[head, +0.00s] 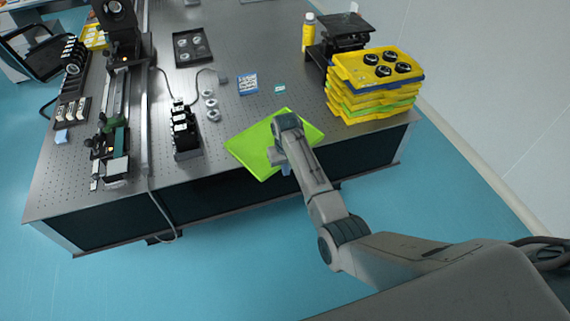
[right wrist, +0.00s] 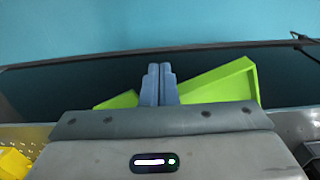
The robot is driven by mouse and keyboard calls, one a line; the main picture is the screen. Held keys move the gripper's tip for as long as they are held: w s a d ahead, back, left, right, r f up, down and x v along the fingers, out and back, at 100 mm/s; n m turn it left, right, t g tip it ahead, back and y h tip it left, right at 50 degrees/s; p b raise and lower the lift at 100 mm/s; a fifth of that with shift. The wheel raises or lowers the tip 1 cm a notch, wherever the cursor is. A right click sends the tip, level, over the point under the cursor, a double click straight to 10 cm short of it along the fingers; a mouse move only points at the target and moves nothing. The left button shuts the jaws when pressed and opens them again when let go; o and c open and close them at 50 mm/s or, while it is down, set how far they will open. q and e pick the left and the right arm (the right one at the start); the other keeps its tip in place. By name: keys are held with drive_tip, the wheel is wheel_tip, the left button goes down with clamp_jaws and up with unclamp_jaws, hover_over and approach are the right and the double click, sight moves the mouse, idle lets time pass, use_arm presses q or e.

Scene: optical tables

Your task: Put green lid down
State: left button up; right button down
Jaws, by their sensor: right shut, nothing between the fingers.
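The green lid (head: 250,148) lies on the perforated optical table, at its front edge and seemingly a little past it. My right gripper (head: 285,169) is over the lid's front part, and my arm hides some of the lid. In the right wrist view the fingers (right wrist: 159,70) are together and empty, with the green lid (right wrist: 222,86) showing on both sides behind them. I cannot tell whether the fingertips touch the lid. My left gripper is out of view.
A stack of yellow trays (head: 345,100) stands on the table (head: 228,60) to the right of the lid. A black device with several cylinders (head: 184,130) and a metal rail (head: 144,130) are to the left. Small cards (head: 247,84) lie behind the lid.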

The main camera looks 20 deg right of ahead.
drive_tip(key=shift+w, duration=0.5)
drive_tip(key=shift+r, duration=0.1)
drive_tip(key=shift+w, duration=0.1)
drive_tip(key=shift+w+b, duration=0.7)
drive_tip(key=shift+w, duration=0.8)
drive_tip(key=shift+s, duration=0.15)
